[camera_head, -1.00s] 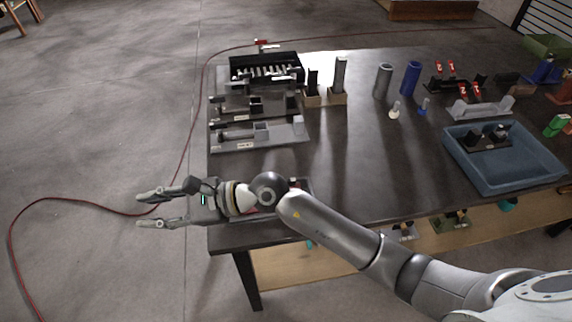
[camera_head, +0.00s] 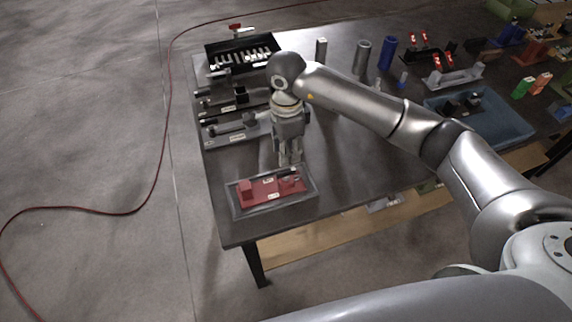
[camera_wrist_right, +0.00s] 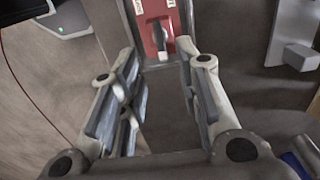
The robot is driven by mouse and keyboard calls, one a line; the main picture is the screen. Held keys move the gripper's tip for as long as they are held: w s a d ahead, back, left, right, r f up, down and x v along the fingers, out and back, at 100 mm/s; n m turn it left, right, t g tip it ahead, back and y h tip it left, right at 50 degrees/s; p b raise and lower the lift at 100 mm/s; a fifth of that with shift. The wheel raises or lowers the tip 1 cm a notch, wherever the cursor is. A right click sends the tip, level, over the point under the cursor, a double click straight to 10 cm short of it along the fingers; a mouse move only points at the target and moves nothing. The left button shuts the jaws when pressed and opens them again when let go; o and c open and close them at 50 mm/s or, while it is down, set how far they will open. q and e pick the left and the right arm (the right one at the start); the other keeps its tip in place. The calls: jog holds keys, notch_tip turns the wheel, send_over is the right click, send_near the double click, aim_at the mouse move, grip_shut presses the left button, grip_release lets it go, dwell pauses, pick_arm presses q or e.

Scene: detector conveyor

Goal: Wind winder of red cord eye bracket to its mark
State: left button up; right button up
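The red bracket (camera_head: 258,191) lies in a shallow grey tray (camera_head: 236,212) at the table's front left corner. It has a red block at its left end, white labels, and a small grey winder (camera_head: 291,176) at its right end. My right gripper (camera_head: 290,163) points down just above the winder end. In the right wrist view my right gripper (camera_wrist_right: 166,65) is open, and the dark winder (camera_wrist_right: 158,42) on the red bracket (camera_wrist_right: 155,14) shows between and beyond its fingertips. I cannot tell whether they touch it. My left gripper is not in view.
Grey fixtures (camera_head: 232,132) and a black rack (camera_head: 243,53) stand behind the tray along the left edge. A blue bin (camera_head: 505,135), cylinders and other brackets are farther right. The table right of the tray is clear. A red cord (camera_head: 158,160) lies on the floor.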

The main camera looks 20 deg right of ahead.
aim_at(286, 170)
notch_tip(286, 170, down, 9)
jog(key=shift+r+p, duration=0.2)
jog(key=shift+p, duration=0.95)
grip_shut()
